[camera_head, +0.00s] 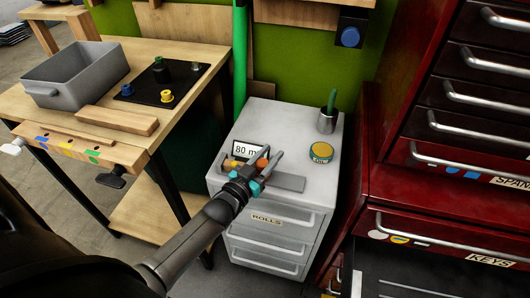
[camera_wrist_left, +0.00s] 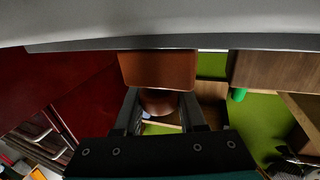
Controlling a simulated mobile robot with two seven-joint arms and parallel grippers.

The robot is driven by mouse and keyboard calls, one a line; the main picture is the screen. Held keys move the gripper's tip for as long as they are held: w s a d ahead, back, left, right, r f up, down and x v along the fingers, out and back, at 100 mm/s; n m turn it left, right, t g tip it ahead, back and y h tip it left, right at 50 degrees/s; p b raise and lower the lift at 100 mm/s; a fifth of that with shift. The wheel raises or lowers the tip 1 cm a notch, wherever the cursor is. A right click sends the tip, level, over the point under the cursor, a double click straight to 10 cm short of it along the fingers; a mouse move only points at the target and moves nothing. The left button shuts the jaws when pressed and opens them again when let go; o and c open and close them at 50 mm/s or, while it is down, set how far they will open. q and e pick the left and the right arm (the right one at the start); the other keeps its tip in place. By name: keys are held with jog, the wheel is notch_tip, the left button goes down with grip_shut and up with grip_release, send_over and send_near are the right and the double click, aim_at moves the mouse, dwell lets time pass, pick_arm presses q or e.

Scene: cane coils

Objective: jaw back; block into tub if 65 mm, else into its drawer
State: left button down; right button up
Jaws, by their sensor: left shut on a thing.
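My left gripper (camera_head: 262,166) is over the grey cabinet's top, shut on an orange piece (camera_head: 262,163). In the left wrist view, a rounded orange-brown part sits between the fingers, with a flat orange-brown face (camera_wrist_left: 158,70) just beyond. I cannot tell whether this is the gauge's jaw or the block. A display (camera_head: 246,151) reading "80 m…" stands behind the gripper. Another small orange part (camera_head: 229,163) shows left of the fingers. A grey plate (camera_head: 287,183) lies to the right. The empty grey tub (camera_head: 84,84) is on the workbench. My right gripper is out of view.
The cabinet's drawer labelled ROLLS (camera_head: 267,218) is shut. A cup with a green handle (camera_head: 327,120) and a yellow-topped round tin (camera_head: 320,152) stand on top. Red drawers marked KEYS (camera_head: 490,261) are right. The workbench holds a wooden bar (camera_head: 117,120) and black pegged board (camera_head: 161,86).

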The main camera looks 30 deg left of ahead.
pick_arm(q)
jog(key=shift+d, duration=0.25)
jog(key=shift+c, duration=2.4)
grip_release()
jog(key=shift+w, duration=0.1)
